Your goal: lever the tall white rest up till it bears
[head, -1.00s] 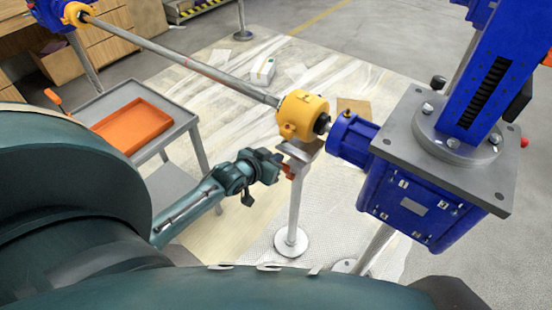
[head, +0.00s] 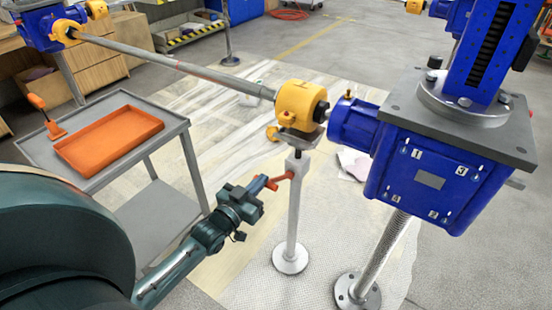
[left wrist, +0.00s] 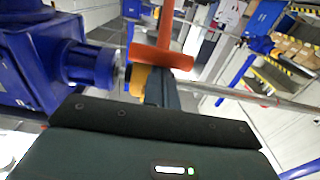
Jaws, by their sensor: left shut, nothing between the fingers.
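The tall white rest (head: 293,215) stands upright on a round foot in the head view. Its grey top plate (head: 298,139) lies right below the yellow coupling (head: 301,104) on the long shaft (head: 180,68); I cannot tell whether they touch. An orange-red lever (head: 281,179) sticks out left from the rest's upper part. My left gripper (head: 257,190) is shut and empty, at the lever's outer end. In the left wrist view the lever (left wrist: 162,57) shows as a T shape just beyond my fingers (left wrist: 157,88). My right gripper is out of view.
A blue screw jack (head: 425,175) stands close to the right of the rest, on a screw column. A grey cart (head: 100,185) with an orange tray (head: 108,140) is at the left.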

